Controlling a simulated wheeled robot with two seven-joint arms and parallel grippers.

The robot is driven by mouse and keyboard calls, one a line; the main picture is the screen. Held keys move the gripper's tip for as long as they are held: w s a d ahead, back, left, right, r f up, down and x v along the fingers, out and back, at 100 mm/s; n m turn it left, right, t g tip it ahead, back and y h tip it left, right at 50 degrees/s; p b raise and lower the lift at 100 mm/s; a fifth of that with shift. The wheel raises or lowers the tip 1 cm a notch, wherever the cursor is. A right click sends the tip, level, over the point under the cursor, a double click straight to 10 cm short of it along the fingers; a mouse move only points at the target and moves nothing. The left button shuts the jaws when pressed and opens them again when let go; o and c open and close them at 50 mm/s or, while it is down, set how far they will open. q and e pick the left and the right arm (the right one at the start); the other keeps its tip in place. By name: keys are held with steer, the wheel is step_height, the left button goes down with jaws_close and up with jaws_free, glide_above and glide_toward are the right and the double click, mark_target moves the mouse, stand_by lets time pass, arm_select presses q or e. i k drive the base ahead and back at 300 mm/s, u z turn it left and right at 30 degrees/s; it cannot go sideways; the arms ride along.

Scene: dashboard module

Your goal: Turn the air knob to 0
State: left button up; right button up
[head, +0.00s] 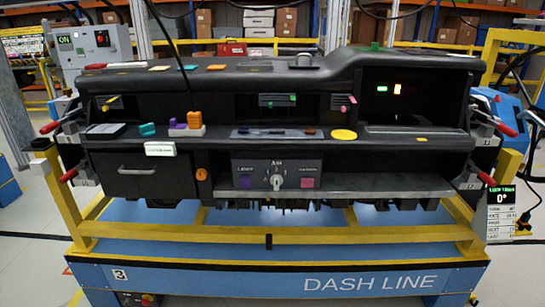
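The air knob (277,181) is a small light-grey dial on the dark control panel (251,169) at the lower middle of the dashboard (225,80). Its grip looks about upright. Small marks stand around it, with a 2 seeming to sit above, but the setting is too small to read surely. A purple square button (245,182) is left of the knob and a purple-pink one (307,183) is right of it. Neither of my grippers shows in the head view, and nothing covers the knob.
A yellow frame (300,237) carries the dashboard, with red-handled clamps (487,179) at both sides. A shelf above the panel holds orange and purple blocks (187,124) and a yellow disc (343,134). A drawer (145,175) is left. A display (500,197) at right reads 0°.

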mark_target(276, 179)
steer(key=k, duration=1.3)
steer(key=u, duration=0.65)
steer(key=i, duration=1.95)
steer(key=z, duration=0.7)
